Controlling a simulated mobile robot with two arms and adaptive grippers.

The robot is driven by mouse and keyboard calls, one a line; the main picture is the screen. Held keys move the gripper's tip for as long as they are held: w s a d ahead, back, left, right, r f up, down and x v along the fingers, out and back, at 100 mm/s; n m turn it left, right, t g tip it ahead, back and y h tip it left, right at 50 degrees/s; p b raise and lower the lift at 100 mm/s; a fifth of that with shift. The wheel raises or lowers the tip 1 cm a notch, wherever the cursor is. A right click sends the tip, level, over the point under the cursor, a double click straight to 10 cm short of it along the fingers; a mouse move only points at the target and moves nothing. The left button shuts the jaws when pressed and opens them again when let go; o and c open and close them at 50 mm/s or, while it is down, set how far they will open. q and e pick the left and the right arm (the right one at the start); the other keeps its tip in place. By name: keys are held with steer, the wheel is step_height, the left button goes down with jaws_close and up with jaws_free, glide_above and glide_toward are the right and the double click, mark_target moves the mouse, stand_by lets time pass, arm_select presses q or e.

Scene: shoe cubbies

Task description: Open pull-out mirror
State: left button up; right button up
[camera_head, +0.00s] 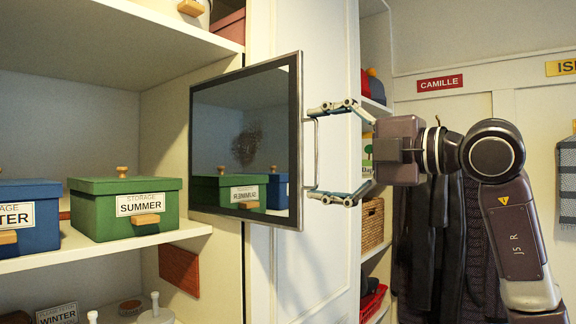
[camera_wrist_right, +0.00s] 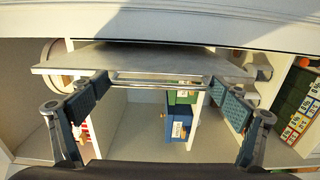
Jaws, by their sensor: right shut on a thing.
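The pull-out mirror (camera_head: 240,135) is a dark glass panel in a thin metal frame, standing out at an angle from the white cabinet panel and reflecting the storage boxes. A slim metal handle (camera_head: 316,155) is on its near right edge. My right gripper (camera_head: 322,152) is shut on this handle, with one finger at its top end and the other at its bottom end. In the right wrist view the handle (camera_wrist_right: 160,82) spans between the two fingers, with the mirror's edge (camera_wrist_right: 150,62) just beyond. My left gripper is not in view.
A green SUMMER box (camera_head: 100,210) and a blue WINTER box (camera_head: 30,232) stand on the shelf at left. A wicker basket (camera_head: 372,224) sits in the cubby behind my right gripper. Dark coats (camera_head: 432,245) hang behind my right arm.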

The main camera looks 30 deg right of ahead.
steer(key=shift+v, duration=1.1)
steer(key=shift+f, duration=0.15)
steer(key=o, duration=1.4)
steer(key=v, duration=1.2)
